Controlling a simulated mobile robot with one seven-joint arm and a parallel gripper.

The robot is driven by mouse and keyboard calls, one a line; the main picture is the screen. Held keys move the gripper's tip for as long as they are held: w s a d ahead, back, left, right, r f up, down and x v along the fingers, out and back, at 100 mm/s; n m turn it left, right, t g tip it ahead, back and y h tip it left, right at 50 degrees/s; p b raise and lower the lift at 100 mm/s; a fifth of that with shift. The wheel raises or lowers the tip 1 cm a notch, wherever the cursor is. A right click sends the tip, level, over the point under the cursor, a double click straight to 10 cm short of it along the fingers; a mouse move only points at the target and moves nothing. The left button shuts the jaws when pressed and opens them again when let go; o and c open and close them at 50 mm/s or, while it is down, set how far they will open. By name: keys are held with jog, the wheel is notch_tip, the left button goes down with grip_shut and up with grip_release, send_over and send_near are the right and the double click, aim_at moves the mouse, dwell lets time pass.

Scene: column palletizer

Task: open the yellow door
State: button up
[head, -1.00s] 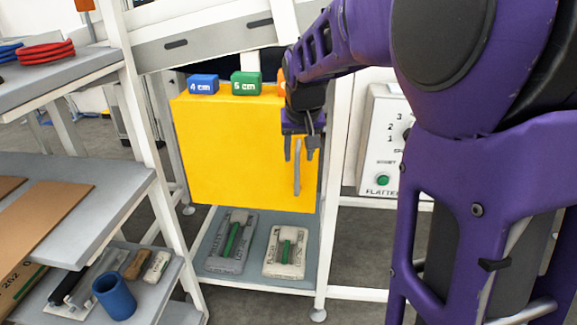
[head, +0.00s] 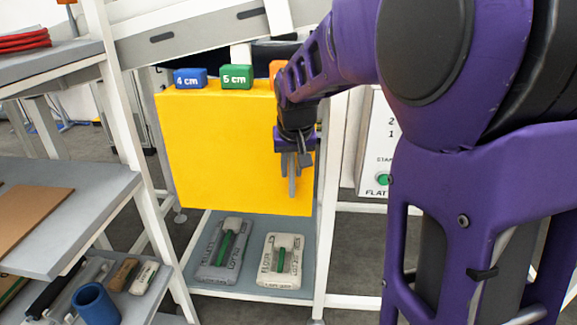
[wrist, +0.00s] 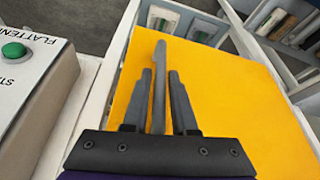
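The yellow door (head: 225,150) is a flat yellow panel on the front of the white frame and looks closed. Its grey vertical bar handle (head: 292,187) is near the right edge. My gripper (head: 296,164) points down at the handle, with a finger on either side of it. In the wrist view my gripper (wrist: 160,75) has its two dark fingers apart, with the handle (wrist: 159,55) running between them and narrow gaps beside it. The yellow door (wrist: 225,90) fills the middle of that view. The handle's upper part is hidden by my gripper in the head view.
Blue (head: 190,78) and green (head: 236,76) blocks stand above the door; an orange one is partly hidden. A control panel with a green button (wrist: 13,50) is close beside my gripper. Grey shelves (head: 75,215) stand left.

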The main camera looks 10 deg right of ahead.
grip_shut()
dwell(1.1)
